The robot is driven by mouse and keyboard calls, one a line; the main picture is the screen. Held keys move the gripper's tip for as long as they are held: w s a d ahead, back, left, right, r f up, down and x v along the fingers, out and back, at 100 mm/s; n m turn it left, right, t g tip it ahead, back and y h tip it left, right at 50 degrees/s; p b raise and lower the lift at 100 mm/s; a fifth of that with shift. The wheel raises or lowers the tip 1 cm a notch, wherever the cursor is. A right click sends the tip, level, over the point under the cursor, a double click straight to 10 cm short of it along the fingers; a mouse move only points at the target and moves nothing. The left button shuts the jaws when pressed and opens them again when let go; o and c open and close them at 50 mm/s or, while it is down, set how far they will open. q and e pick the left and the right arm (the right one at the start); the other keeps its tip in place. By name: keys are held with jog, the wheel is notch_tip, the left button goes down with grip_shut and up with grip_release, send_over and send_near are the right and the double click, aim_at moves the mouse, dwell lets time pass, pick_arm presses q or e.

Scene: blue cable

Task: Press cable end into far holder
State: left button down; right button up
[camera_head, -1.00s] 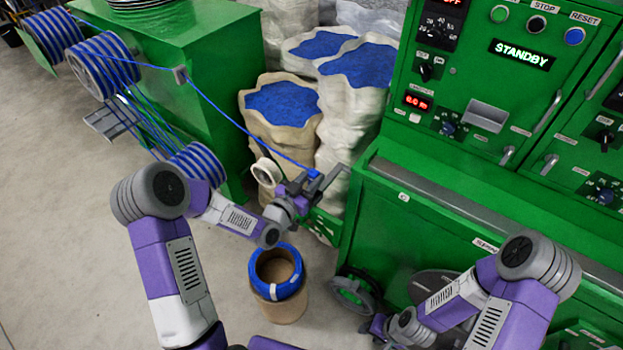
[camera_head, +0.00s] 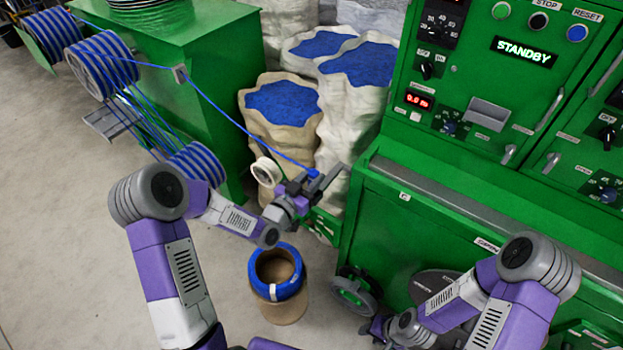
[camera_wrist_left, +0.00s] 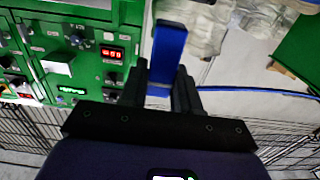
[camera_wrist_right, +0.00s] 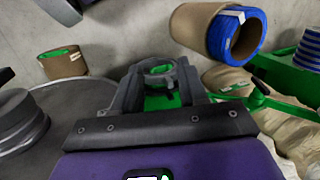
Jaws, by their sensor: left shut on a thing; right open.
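The blue cable (camera_head: 228,119) runs from a guide on the green bench down to my left gripper (camera_head: 318,181). My left gripper is shut on the cable's blue end (camera_head: 313,173). In the left wrist view the blue end piece (camera_wrist_left: 168,48) stands between the fingers of the left gripper (camera_wrist_left: 163,75), and the cable (camera_wrist_left: 245,90) trails to the right. My right gripper is low at the right in the head view, largely hidden by its arm. The right wrist view shows this gripper (camera_wrist_right: 158,85) open, with a green patch beyond its fingers. I cannot pick out the far holder.
The green machine (camera_head: 430,205) with a STANDBY display fills the right. Sacks of blue granules (camera_head: 285,100) stand behind my left gripper. A cardboard tube with a blue coil (camera_head: 278,290) stands on the floor below it. Cable spools (camera_head: 100,65) are at left; open floor lies front left.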

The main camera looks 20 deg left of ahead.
pick_arm(q)
jog(key=shift+b, duration=0.45)
dwell(1.0)
jog(key=shift+f+b, duration=2.1)
jog(key=shift+b, duration=0.3)
dwell(0.8)
jog(key=c, duration=0.7)
grip_release()
jog(key=shift+c, duration=0.2)
jog(key=shift+s, duration=0.1)
jog(key=b+v, duration=0.1)
jog(key=v, duration=0.7)
jog(key=shift+b, duration=0.3)
jog(key=shift+r, duration=0.1)
